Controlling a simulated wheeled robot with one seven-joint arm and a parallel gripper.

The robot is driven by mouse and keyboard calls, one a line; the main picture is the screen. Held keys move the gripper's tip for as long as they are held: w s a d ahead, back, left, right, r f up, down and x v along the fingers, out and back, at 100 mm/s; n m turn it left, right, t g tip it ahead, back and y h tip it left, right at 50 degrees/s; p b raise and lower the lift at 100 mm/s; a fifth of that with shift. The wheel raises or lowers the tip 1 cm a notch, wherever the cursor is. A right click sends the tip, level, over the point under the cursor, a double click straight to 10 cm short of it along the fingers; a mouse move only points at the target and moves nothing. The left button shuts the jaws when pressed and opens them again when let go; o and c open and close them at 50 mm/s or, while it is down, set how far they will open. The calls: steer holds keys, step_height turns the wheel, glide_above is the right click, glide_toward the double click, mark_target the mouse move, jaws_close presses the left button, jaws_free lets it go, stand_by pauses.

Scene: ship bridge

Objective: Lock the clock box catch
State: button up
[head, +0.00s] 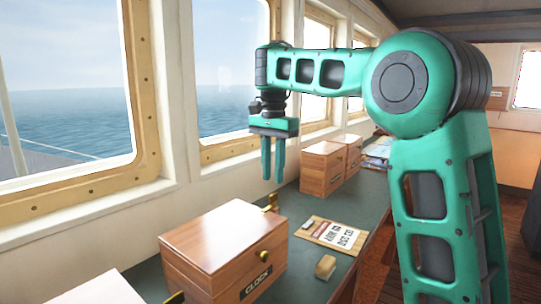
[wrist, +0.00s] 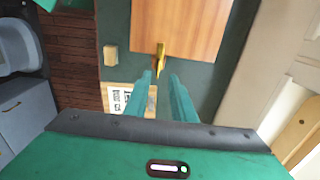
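The clock box (head: 215,240) is a brown wooden box with a CLOCK label and a round brass knob (head: 263,256) on its front. A brass catch (head: 271,203) sticks out from its right end. In the wrist view the box (wrist: 185,25) is at the top, and the catch (wrist: 160,56) projects from its edge toward my fingers. My gripper (head: 273,180) points down above the catch in the head view, apart from it. In the wrist view my gripper (wrist: 161,76) is open and empty, with the catch roughly in line with the gap. Whether the catch is locked I cannot tell.
The boxes stand on a dark green counter (head: 330,205) along the windows. A printed card (head: 333,235) and a small tan block (head: 325,267) lie right of the clock box. More wooden boxes (head: 322,168) stand farther back. A pale object (head: 100,290) is at the lower left.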

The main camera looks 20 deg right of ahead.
steer(key=shift+w+r, duration=0.1)
steer(key=shift+r, duration=2.5)
steer(key=s+d+f+n, duration=0.1)
steer(key=s+d+f, duration=0.4)
steer(key=s+d, duration=0.35)
steer(key=s+d+f+n, duration=0.1)
steer(key=s+d+f, duration=0.4)
steer(key=s+d, duration=0.35)
steer(key=s+f+n, duration=0.1)
steer(key=s+f, duration=0.6)
steer(key=s, duration=0.3)
steer(key=s+f+n, duration=0.2)
steer(key=s+f, duration=0.6)
steer(key=s, duration=0.2)
steer(key=shift+s+a+f, duration=0.15)
steer(key=shift+s+f, duration=0.1)
steer(key=shift+s, duration=0.05)
